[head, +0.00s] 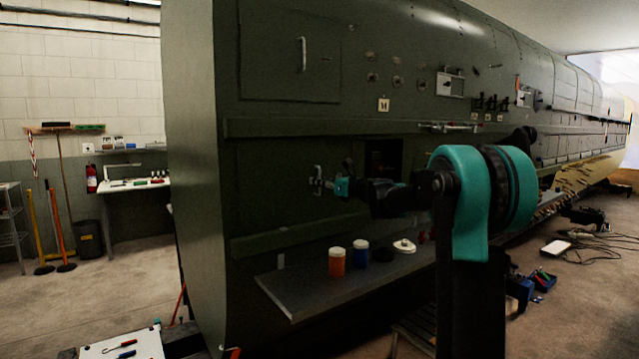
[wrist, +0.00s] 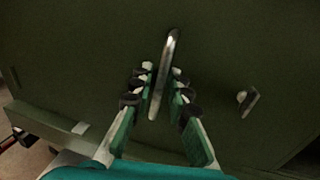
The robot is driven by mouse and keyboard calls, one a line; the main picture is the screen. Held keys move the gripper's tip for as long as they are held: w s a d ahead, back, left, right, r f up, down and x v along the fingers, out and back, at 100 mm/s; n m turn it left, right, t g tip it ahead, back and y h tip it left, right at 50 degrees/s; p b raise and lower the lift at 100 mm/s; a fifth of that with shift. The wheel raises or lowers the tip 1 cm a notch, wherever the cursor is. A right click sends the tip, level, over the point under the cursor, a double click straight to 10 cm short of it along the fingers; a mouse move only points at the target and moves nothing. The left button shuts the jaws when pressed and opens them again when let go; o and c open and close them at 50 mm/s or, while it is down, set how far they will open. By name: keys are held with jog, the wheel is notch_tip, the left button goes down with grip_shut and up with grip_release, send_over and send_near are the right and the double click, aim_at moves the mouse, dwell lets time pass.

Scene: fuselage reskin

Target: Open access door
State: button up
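A dark green access door panel (wrist: 80,50) fills most of the wrist view. A shiny metal bar handle (wrist: 166,72) stands on it, slightly tilted. My gripper (wrist: 161,82) is open, with one teal-backed finger on each side of the handle. Whether either finger touches the handle is unclear. A small latch knob (wrist: 244,98) sits to the right of the handle. In the head view my gripper (head: 319,181) is against the lower part of the green fuselage, below a long rail. The door's outline is hard to see there.
A grey shelf (head: 300,297) juts out below my gripper, bearing an orange jar (head: 337,263), a blue jar (head: 361,252) and a white lidded item (head: 404,246). An upper panel with its own handle (head: 303,54) is above. Open floor lies at left.

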grip_shut()
